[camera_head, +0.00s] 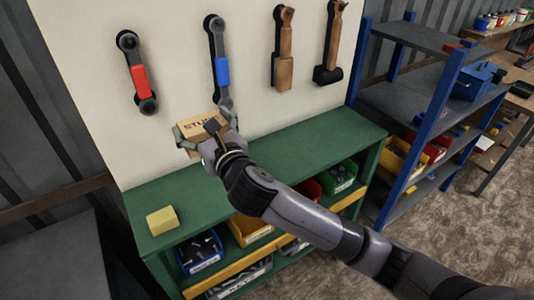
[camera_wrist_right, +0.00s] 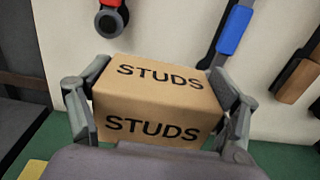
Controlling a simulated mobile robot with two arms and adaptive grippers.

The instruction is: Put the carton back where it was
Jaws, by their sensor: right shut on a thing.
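The carton (camera_head: 190,128) is a small brown box. In the right wrist view the carton (camera_wrist_right: 160,97) shows the word STUDS on its top and on its near face. My right gripper (camera_head: 207,131) is shut on the carton, one finger on each side of it, as the right wrist view also shows. The carton appears held above the green bench top (camera_head: 290,148), in front of the pale tool board (camera_head: 170,85). My left gripper is in neither view.
A red-handled tool (camera_head: 138,78), a blue-handled tool (camera_head: 221,68) and two wooden-handled tools hang on the board. Bins (camera_head: 200,252) fill the shelf below. A blue-posted rack (camera_head: 436,115) stands right. The bench's right part looks clear.

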